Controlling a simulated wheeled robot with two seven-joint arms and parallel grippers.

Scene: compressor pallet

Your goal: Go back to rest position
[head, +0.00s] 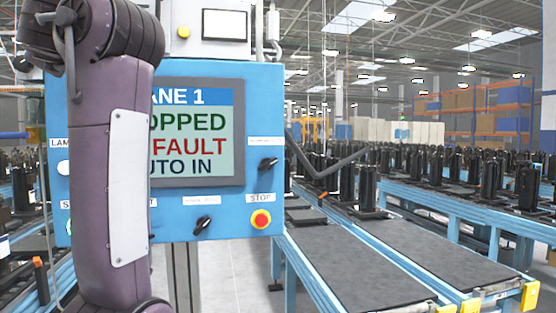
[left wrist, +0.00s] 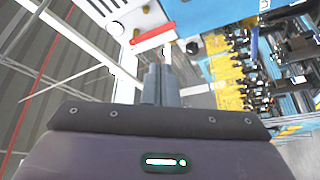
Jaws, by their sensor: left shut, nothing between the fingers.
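My left arm (head: 120,150) is raised in front of the head camera and covers the left part of a blue control panel (head: 222,215). Its gripper is outside the head view. In the left wrist view my left gripper (left wrist: 161,70) is shut and empty, its two grey fingers side by side. Beyond the fingertips are a white surface and a red bar (left wrist: 153,34); I cannot tell how far away they are. My right arm and gripper are in neither view.
The panel has a screen (head: 195,180) reading partly "ANE 1", "OPPED", "FAULT", "UTO IN", a red stop button (head: 261,219) and black rotary switches (head: 203,225). Conveyors (head: 345,265) with several black compressors (head: 368,187) run at right. Yellow machinery (left wrist: 222,70) shows in the wrist view.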

